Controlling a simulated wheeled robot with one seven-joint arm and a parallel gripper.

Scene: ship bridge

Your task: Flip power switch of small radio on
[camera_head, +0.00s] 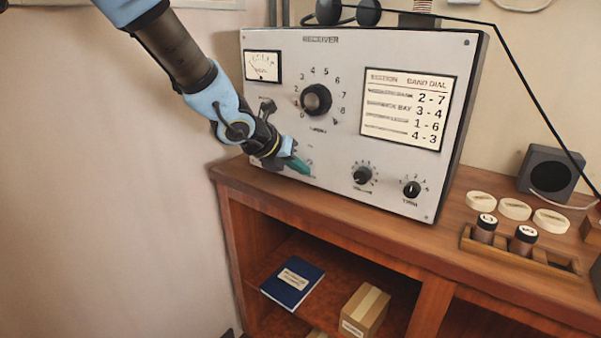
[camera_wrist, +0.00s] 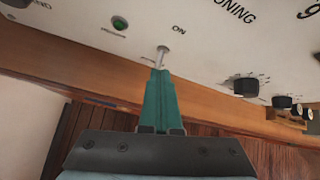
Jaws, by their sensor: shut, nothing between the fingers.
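The radio (camera_head: 340,115) is a grey receiver box on the wooden cabinet, with a meter, dials and a band chart on its front. In the wrist view, the silver power switch (camera_wrist: 162,54) sticks out of the panel, below and left of the word ON; I cannot tell which way it is set. My gripper (camera_head: 297,164) is at the lower left of the panel, and its teal fingers (camera_wrist: 159,82) are shut and empty. Their tips are at the switch lever, touching or nearly so. A green lamp (camera_wrist: 120,23) is left of the switch. My gripper hides the switch in the head view.
Small knobs (camera_head: 362,175) are right of my gripper on the panel. A wooden rack (camera_head: 515,252) with dark cylinders, pale discs (camera_head: 515,208) and a speaker (camera_head: 550,172) stand to the right. A blue book (camera_head: 292,283) and a box (camera_head: 365,310) are on the shelf below.

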